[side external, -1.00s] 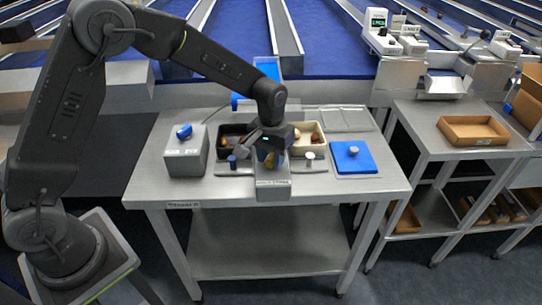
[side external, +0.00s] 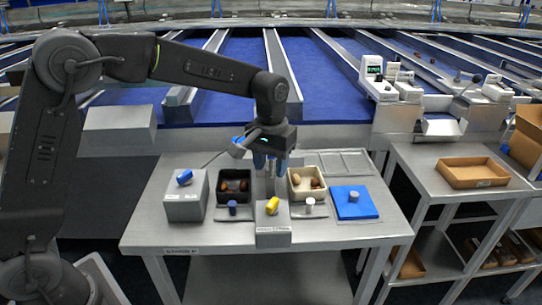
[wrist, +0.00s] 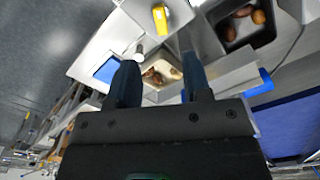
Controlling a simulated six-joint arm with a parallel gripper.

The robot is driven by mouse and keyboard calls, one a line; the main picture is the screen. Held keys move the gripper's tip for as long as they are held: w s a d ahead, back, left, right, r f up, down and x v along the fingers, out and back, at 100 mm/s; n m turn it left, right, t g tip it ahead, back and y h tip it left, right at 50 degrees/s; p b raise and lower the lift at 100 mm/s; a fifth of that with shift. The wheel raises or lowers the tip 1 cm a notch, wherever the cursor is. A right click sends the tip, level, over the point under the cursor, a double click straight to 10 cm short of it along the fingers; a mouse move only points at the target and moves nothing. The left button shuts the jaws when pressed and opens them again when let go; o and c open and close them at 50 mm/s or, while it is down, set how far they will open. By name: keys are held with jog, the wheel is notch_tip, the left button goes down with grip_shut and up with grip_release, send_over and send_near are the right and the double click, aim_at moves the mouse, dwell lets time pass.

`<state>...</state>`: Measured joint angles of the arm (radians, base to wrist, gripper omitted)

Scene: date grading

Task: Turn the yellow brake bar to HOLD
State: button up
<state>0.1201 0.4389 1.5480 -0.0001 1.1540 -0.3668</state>
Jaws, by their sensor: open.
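The yellow brake bar (side external: 272,206) sits on top of a grey box (side external: 273,238) at the front middle of the steel table. It looks tilted in the side view; the box's label is too small to read. The bar also shows at the top of the wrist view (wrist: 160,18). My gripper (side external: 270,164) is above and behind the bar, clear of it. Its two dark blue fingers are apart and empty in the wrist view (wrist: 158,75).
A black tray (side external: 220,199) and a cream tray (side external: 292,194) of dates flank the gripper. A blue-knobbed grey box (side external: 185,207) stands left. A blue plate (side external: 367,212) with a grey knob lies right. Small blue (side external: 232,208) and white (side external: 310,204) knobs flank the bar.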

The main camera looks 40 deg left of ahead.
jog(key=shift+r, duration=1.1)
jog(key=s+a+r+m+t, duration=0.1)
jog(key=s+t, duration=0.1)
jog(key=s, duration=0.6)
jog(key=s+a+r+m+t, duration=0.1)
jog(key=s+a+r, duration=0.1)
jog(key=s, duration=0.6)
jog(key=s+a+r+t, duration=0.2)
jog(key=s, duration=0.7)
jog(key=shift+a+m+t, duration=0.25)
jog(key=shift+m+t, duration=0.05)
jog(key=shift+m, duration=0.1)
jog(key=shift+s, duration=0.1)
